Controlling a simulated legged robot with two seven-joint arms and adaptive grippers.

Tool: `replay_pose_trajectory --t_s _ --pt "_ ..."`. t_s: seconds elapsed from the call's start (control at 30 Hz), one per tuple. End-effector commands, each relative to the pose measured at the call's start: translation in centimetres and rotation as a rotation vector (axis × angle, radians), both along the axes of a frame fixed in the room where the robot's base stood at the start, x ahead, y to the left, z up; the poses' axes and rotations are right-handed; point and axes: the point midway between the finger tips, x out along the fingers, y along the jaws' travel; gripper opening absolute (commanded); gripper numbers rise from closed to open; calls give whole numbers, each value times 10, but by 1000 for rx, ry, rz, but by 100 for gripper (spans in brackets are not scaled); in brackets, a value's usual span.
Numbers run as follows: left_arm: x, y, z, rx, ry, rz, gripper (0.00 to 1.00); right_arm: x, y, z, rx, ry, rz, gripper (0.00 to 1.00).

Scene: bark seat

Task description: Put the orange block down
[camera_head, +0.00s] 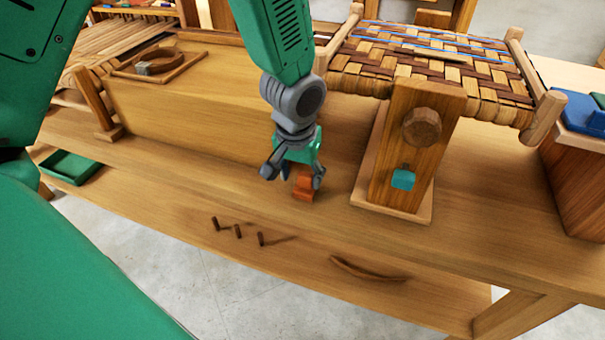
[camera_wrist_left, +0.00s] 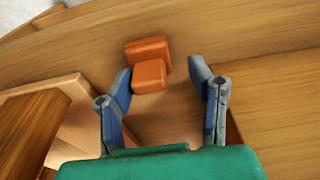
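The orange block (camera_head: 303,188) is small and stepped, and appears to rest on the wooden bench top (camera_head: 330,215) near its front edge. In the left wrist view the block (camera_wrist_left: 149,76) lies beyond the fingertips, close to the left-hand finger. I cannot tell if they touch. My left gripper (camera_head: 293,174) points down at the block. In the left wrist view its fingers (camera_wrist_left: 165,78) are spread with a clear gap between them. My right gripper is not in view.
A wooden stand with a teal block (camera_head: 403,179) is right of the gripper, below a woven seat (camera_head: 430,58). A long wooden box (camera_head: 190,105) stands left. Several pegs (camera_head: 238,231) stick out below the front edge. A green tray (camera_head: 70,167) lies far left.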

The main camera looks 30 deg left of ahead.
Motion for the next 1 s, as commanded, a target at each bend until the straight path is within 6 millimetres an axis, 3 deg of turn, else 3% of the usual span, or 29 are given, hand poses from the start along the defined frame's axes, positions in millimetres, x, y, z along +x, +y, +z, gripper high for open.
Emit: replay_pose_trajectory --t_s 0.23,0.7,1.0 --pt "-1 -2 15 2 -3 -1 48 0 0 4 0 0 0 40" --pt "-14 -3 107 0 -2 0 48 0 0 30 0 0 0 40" --pt "-17 -5 122 1 0 0 48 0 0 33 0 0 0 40"
